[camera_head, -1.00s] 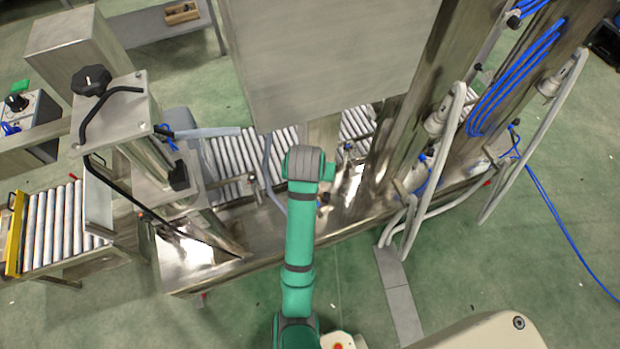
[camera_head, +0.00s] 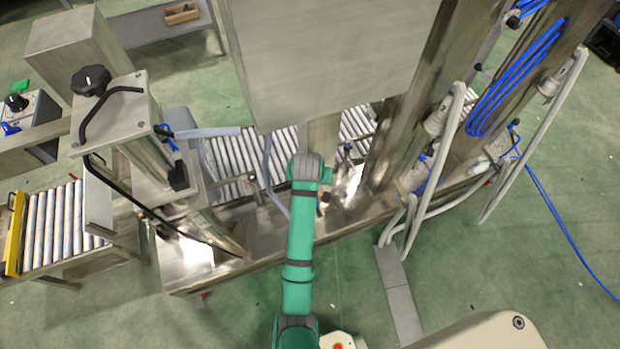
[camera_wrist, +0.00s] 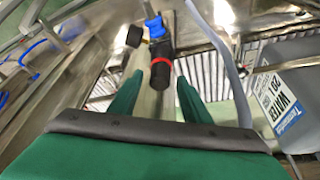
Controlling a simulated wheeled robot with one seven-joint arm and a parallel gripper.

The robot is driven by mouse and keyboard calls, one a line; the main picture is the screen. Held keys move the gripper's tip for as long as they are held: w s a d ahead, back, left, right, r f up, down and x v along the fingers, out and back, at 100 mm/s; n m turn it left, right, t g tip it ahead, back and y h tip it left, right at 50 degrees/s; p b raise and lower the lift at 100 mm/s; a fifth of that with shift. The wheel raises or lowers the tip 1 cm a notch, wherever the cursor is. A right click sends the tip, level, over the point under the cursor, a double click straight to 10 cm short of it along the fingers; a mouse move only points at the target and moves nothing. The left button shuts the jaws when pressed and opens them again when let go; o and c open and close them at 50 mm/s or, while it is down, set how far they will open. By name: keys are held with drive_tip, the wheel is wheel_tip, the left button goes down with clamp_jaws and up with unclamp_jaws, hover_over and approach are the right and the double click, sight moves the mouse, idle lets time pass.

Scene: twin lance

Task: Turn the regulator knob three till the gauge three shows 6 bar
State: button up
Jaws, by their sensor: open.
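In the wrist view, a regulator with a blue top part (camera_wrist: 155,26) and a red ring (camera_wrist: 161,63) hangs ahead of my gripper (camera_wrist: 157,82). Its black knob (camera_wrist: 187,98) lies between the two green fingers, nearer the right one. The fingers are open, and I see no grip on the knob. A small round black gauge (camera_wrist: 134,36) sits left of the regulator, its dial face turned away, so no reading shows. I cannot read a number on the regulator or gauge. In the head view my gripper is hidden by my own arm.
A grey water canister (camera_wrist: 290,90) stands right of my gripper in the wrist view. A grey hose (camera_wrist: 225,55) runs between it and the regulator. In the head view a large metal box (camera_head: 325,60) and a roller conveyor (camera_head: 250,155) lie beyond my arm.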

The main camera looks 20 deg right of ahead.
drive_tip(key=shift+c, duration=0.4)
drive_tip(key=c, duration=1)
drive_tip(key=shift+o, duration=0.2)
drive_tip(key=shift+a+m+g+h, duration=0.1)
drive_tip(key=shift+m+g+h, duration=0.25)
drive_tip(key=shift+m, duration=0.75)
drive_tip(key=o, duration=1)
drive_tip(key=shift+o, duration=0.2)
